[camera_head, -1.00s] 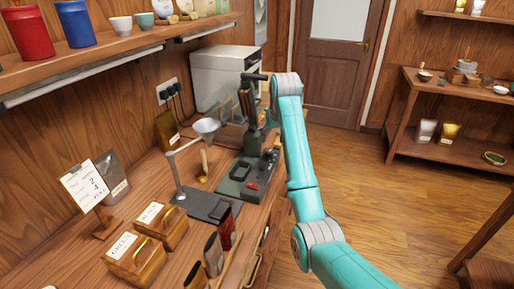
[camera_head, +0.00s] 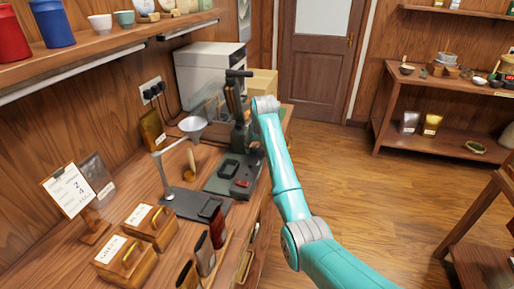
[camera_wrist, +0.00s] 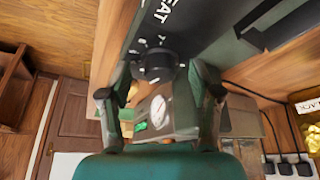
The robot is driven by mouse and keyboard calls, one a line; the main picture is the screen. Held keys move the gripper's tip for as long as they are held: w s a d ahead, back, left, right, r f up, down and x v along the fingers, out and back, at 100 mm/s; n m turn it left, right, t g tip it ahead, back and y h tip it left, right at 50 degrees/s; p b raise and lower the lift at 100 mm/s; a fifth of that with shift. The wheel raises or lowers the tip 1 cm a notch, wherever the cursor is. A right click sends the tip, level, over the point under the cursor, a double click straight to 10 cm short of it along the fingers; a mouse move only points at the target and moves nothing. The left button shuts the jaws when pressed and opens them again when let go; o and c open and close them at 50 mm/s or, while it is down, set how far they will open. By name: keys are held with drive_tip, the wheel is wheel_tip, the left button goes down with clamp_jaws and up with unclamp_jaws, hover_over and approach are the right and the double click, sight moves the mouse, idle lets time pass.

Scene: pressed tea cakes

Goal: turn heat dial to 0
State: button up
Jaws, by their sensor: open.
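The heat dial (camera_wrist: 154,64) is a round dark knob on a dark panel in the wrist view, with white marks around it and the letters "EAT" beside it. Its setting cannot be read. My gripper (camera_wrist: 162,76) is open, with one finger on each side of the dial. I cannot tell whether the fingers touch it. In the head view the dark press machine (camera_head: 223,188) stands on the bench, with a red part on its base. My arm comes down at its right side, and the gripper and dial are not clear there.
A metal stand with a funnel (camera_head: 192,125), wooden boxes (camera_head: 126,260) and dark tins (camera_head: 204,254) crowd the bench left of and nearer than the machine. A white appliance (camera_head: 205,75) stands behind. Open floor (camera_head: 350,190) lies to the right.

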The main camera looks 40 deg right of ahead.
drive_tip(key=c, duration=1.1)
drive_tip(key=shift+c, duration=0.2)
drive_tip(key=shift+n, duration=0.3)
drive_tip(key=n+y, duration=0.1)
drive_tip(key=n, duration=0.2)
drive_tip(key=shift+d+n+y, duration=0.15)
drive_tip(key=shift+n+y, duration=0.15)
drive_tip(key=n+y, duration=0.1)
drive_tip(key=n, duration=0.1)
drive_tip(key=n+y, duration=0.1)
drive_tip(key=n, duration=0.2)
drive_tip(key=shift+d, duration=0.1)
drive_tip(key=n+y, duration=0.1)
drive_tip(key=n, duration=0.2)
drive_tip(key=n+g, duration=0.1)
drive_tip(key=n, duration=0.1)
drive_tip(key=shift+w+n+y, duration=0.1)
drive_tip(key=shift+n+y, duration=0.3)
drive_tip(key=shift+n+g, duration=0.9)
drive_tip(key=shift+n, duration=1.3)
drive_tip(key=shift+f, duration=0.1)
